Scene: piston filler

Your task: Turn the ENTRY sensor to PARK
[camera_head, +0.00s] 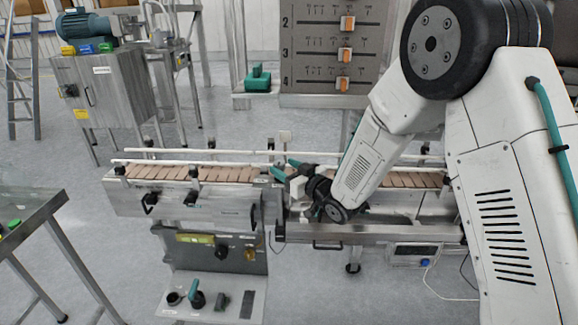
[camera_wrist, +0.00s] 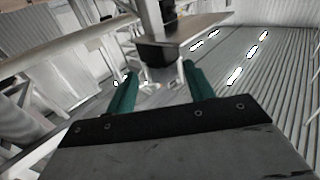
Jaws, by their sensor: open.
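My gripper (camera_head: 284,168) is over the middle of the conveyor (camera_head: 208,173), its two teal fingers pointing left and apart. In the wrist view the open gripper (camera_wrist: 160,74) has nothing between its fingers. A dark block (camera_wrist: 156,50) on a pale post shows beyond the fingertips there; I cannot tell whether it is the ENTRY sensor. No ENTRY or PARK marking is readable in either view. My arm hides part of the conveyor to the right.
Guide rails (camera_head: 150,162) run along the conveyor. Below it is a control panel (camera_head: 215,258) with knobs and a teal-handled part (camera_head: 195,294). A grey board with orange sliders (camera_head: 345,54) stands behind. A steel cabinet (camera_head: 105,85) is at back left. The floor between is clear.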

